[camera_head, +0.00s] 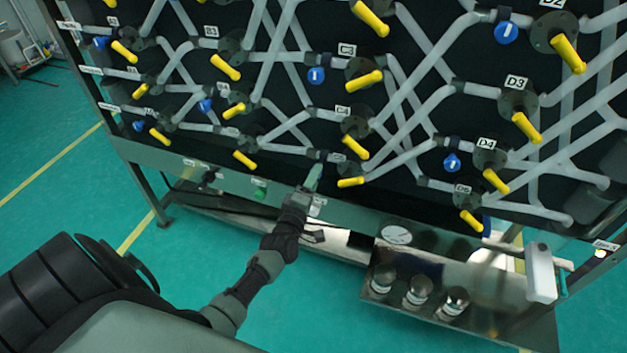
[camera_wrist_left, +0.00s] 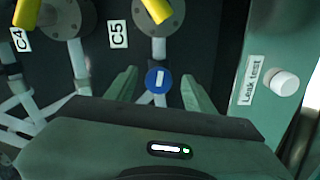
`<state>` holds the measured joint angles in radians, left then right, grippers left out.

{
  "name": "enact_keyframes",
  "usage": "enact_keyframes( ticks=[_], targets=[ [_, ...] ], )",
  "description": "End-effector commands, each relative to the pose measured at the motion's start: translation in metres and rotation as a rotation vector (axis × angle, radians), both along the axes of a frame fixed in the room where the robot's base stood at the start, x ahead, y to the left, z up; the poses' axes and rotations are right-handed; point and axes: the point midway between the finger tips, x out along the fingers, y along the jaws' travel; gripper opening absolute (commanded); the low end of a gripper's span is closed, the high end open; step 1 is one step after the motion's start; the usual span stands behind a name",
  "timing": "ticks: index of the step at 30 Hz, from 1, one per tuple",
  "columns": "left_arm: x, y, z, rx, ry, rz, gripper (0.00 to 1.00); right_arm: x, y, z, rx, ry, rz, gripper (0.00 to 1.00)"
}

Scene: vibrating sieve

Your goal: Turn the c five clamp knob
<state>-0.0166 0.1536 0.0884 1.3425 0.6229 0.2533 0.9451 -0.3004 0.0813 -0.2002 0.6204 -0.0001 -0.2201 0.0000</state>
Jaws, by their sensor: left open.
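The C5 clamp knob (camera_wrist_left: 157,80) is a round blue knob with a white bar, just below the C5 valve in the left wrist view. Its white bar stands about upright in that view. My left gripper (camera_wrist_left: 159,88) is open, with one green finger on each side of the knob. I cannot tell whether either finger touches it. In the head view, my left gripper (camera_head: 315,182) reaches up to the lower edge of the pipe panel, left of a yellow handle (camera_head: 350,182). The knob is not clearly visible there. My right gripper is not in view.
A C5 label (camera_wrist_left: 117,34) and a yellow valve handle (camera_wrist_left: 157,10) lie above the knob. A white Leak test knob (camera_wrist_left: 285,83) sits to the right. Several other blue knobs, such as one near C3 (camera_head: 316,75), dot the panel. A metal box (camera_head: 455,275) stands lower right.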

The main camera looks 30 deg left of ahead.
Motion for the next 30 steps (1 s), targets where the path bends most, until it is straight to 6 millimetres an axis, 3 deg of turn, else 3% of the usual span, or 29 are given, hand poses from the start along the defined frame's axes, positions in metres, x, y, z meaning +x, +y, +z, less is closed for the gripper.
enact_keyframes(
  ticks=[5,12,17,30],
  targets=[
    [-0.012,-0.003,-0.001,0.0,0.002,0.0,0.54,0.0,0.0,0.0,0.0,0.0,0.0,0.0],
    [-0.053,-0.013,-0.001,-0.001,0.002,-0.001,0.54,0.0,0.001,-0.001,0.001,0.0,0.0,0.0],
    [-0.071,-0.017,-0.001,0.0,0.001,0.0,0.54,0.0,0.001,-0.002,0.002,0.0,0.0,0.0],
    [-0.076,-0.018,0.0,0.0,0.0,0.0,0.54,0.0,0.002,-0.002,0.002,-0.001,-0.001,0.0]
  ],
)
